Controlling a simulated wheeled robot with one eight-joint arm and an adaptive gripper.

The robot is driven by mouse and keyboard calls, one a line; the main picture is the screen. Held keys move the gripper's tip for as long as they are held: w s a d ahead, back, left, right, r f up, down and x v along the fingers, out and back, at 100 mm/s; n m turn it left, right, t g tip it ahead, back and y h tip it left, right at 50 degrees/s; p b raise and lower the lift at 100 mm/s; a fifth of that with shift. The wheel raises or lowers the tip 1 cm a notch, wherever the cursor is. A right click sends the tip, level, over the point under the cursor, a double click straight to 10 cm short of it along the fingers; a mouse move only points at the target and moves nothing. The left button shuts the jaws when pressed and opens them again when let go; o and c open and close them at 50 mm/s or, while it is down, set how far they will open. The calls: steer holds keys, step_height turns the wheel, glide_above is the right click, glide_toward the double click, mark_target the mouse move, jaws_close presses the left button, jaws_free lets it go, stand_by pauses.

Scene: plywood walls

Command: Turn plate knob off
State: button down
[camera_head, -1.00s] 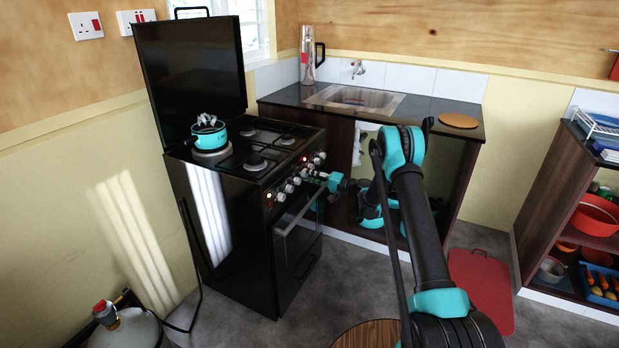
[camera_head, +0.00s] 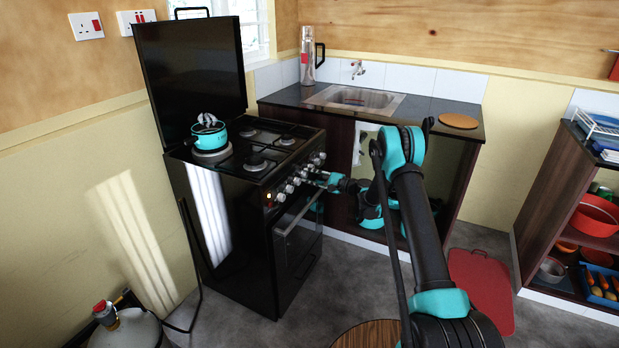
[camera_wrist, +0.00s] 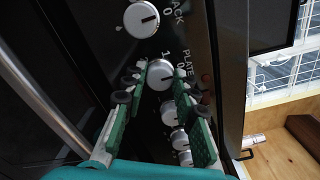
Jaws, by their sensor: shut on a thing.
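The black stove has a row of silver knobs on its front panel (camera_head: 262,212). In the wrist view the plate knob (camera_wrist: 160,75), round and silver with a dark pointer line, sits beside the printed word PLATE. My gripper (camera_wrist: 163,92) has one green finger on each side of this knob and is shut on it. In the head view my gripper (camera_head: 313,178) is at the knob row; the fingertips are small and partly hidden there. A dull red spot (camera_wrist: 205,79) shows on the panel beside the knob.
Another knob (camera_wrist: 141,19) is above the plate knob in the wrist view, with several below. The oven handle (camera_head: 299,213) runs under the knobs. A sink counter (camera_head: 440,112) stands behind my arm.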

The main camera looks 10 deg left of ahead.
steer(key=shift+d, duration=0.1)
stand_by(0.5)
steer(key=c, duration=1.2)
jaws_free()
steer(key=v, duration=1.2)
